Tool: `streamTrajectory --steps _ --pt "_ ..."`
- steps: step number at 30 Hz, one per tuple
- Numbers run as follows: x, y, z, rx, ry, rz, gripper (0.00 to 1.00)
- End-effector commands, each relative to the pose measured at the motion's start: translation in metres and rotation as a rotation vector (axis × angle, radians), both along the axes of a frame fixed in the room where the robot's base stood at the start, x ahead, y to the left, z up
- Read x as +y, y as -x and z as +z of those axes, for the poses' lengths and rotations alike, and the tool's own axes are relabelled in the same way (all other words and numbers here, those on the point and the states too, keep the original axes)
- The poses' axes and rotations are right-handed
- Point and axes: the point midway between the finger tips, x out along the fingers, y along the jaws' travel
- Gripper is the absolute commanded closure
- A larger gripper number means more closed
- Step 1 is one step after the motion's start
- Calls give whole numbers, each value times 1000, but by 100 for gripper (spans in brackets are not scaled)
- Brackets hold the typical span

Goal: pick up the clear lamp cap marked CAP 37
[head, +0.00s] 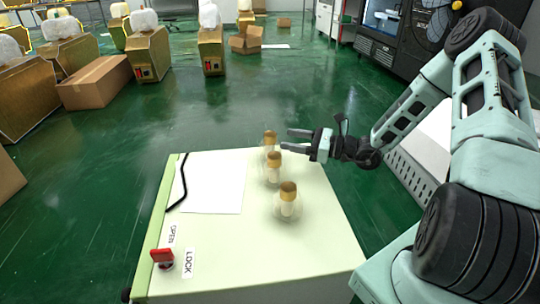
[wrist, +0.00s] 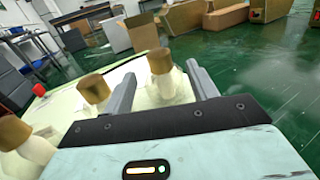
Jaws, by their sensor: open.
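Three clear lamp caps with gold-brown tops stand upright in a row on a pale cabinet top (head: 235,250): a far one (head: 269,137), a middle one (head: 274,158) and a near one (head: 288,189). No CAP 37 marking can be read, so I cannot tell which one bears it. My gripper (head: 288,140) is open, just right of the far cap, its fingers pointing left. In the wrist view the far cap (wrist: 160,62) shows between the open fingers (wrist: 161,72), but whether it lies within their reach is unclear. The other caps (wrist: 95,88) stand to the left.
A white sheet (head: 213,183) and a black cable (head: 182,185) lie on the cabinet's left side. A red switch (head: 161,256) sits at its front left corner, by OPEN and LOCK labels. Cardboard boxes (head: 95,82) and gold-cased units (head: 149,54) stand on the green floor behind.

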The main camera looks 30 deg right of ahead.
Motion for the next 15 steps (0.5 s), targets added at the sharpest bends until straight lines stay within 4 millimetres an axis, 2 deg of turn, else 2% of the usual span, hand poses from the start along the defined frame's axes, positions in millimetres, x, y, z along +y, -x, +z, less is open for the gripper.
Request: streamTrajectory --steps 8,15 --pt "15 -17 -1 -1 2 1 42" --pt "38 -40 -4 -1 3 3 42"
